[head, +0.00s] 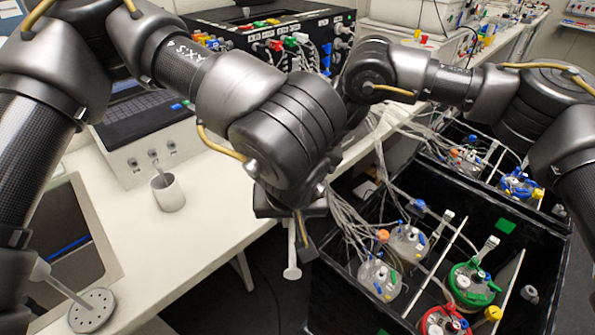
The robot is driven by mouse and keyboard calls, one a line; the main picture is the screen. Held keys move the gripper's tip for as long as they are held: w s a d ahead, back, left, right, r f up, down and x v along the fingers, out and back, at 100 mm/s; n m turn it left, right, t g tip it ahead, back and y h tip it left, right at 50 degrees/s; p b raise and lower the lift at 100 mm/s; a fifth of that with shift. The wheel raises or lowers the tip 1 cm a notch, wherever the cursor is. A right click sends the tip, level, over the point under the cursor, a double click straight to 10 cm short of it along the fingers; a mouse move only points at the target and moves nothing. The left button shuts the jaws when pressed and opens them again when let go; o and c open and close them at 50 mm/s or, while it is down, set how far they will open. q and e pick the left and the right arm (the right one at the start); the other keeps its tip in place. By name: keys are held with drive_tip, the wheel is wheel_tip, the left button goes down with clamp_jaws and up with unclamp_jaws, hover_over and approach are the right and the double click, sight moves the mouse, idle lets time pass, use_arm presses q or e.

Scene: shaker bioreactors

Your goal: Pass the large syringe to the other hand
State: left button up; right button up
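The large syringe (291,250) shows only as a white rod with a flat round end, hanging down below my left wrist in the middle of the head view. My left gripper (303,232) points down beside it. It appears closed on the syringe, whose upper part is hidden behind the gripper and wrist. The syringe hangs in the air in front of the bench edge. My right arm comes in from the right and its wrist ends behind my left wrist. The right gripper is hidden there, so I cannot see its fingers or whether it touches the syringe.
A black control box (275,35) with tubing stands behind. At right, black shaker trays (345,205) hold several vessels with coloured caps and loose tubes.

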drive_tip(key=c, duration=0.9)
use_arm(q)
drive_tip(key=o, duration=1.1)
drive_tip(key=shift+c, duration=0.2)
use_arm(e)
drive_tip(key=shift+c, duration=0.8)
